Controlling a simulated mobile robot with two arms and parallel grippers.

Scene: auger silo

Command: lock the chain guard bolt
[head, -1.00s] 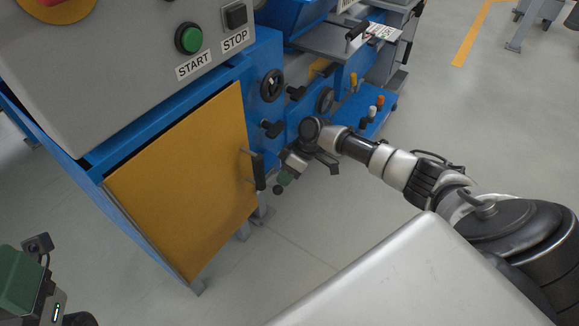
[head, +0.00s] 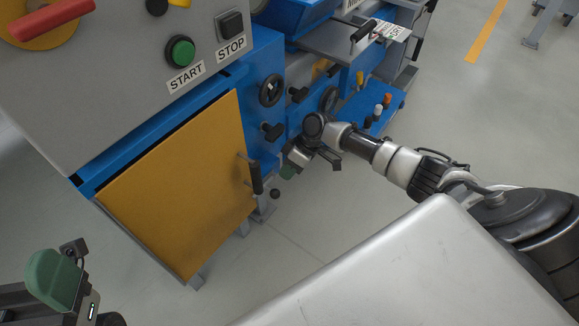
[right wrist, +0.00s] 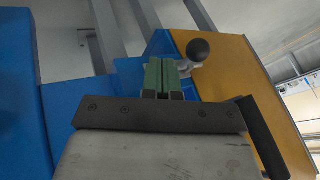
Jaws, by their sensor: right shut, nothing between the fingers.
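The orange-yellow guard panel (head: 180,195) is closed against the blue machine frame, with a black bar handle (head: 256,177) near its right edge. A black ball knob (head: 275,193), seemingly the bolt's handle, sticks out low beside that edge. In the right wrist view the ball knob (right wrist: 199,50) sits on a short metal stem, just right of and beyond my fingertips. My right gripper (head: 287,173) is shut and empty, its green fingers (right wrist: 163,80) together and apart from the knob. The bolt's body is mostly hidden. My left gripper (head: 55,280) shows in part at lower left; its jaws are unclear.
Above the panel is a grey control box with a green START button (head: 180,51) and black STOP button (head: 230,23). A handwheel (head: 271,90) and black knobs (head: 272,131) project from the blue frame near my right arm. Open floor (head: 330,215) lies right of the panel.

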